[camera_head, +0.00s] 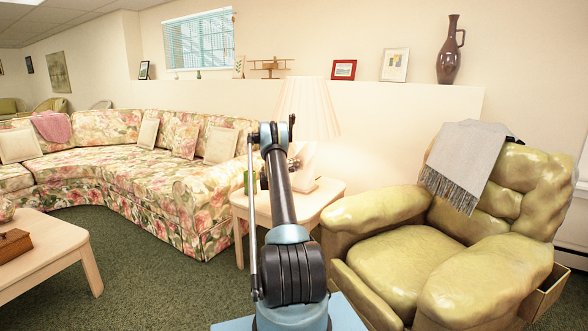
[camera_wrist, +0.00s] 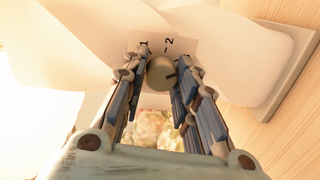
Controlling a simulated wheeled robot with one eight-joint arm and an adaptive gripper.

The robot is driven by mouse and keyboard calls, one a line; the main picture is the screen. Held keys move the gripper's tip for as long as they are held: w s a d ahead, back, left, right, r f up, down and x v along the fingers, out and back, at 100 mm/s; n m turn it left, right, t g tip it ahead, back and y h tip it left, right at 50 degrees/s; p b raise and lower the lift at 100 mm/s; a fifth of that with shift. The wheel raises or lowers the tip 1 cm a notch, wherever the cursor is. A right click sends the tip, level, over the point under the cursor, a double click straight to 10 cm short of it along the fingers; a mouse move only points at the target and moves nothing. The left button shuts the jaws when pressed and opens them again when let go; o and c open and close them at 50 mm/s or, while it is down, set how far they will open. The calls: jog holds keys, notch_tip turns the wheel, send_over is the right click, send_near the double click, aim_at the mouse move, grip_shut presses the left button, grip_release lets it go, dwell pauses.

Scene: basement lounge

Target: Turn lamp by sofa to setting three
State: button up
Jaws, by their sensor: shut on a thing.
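The lamp has a lit, pleated cream shade (camera_head: 306,108) and stands on a pale wooden side table (camera_head: 325,192) between the floral sofa (camera_head: 150,165) and an armchair. My arm hides part of its pale base. In the wrist view a round grey-tan knob (camera_wrist: 160,70) sits on a plate (camera_wrist: 185,47) marked "1" and "2". No "3" can be seen. A dark mark shows on the knob's right side. My gripper (camera_wrist: 161,74) is shut on the knob, one finger on each side.
A yellow-green leather armchair (camera_head: 400,255) with a grey throw (camera_head: 465,160) stands close on the right. A coffee table (camera_head: 45,255) is at the left. Green carpet (camera_head: 150,285) lies open between it and my arm. A small green object (camera_head: 249,181) shows beside my arm.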

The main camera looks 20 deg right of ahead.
jog(key=o, duration=1.1)
jog(key=shift+f, duration=0.2)
jog(key=shift+r, duration=0.1)
jog(key=v, duration=1.2)
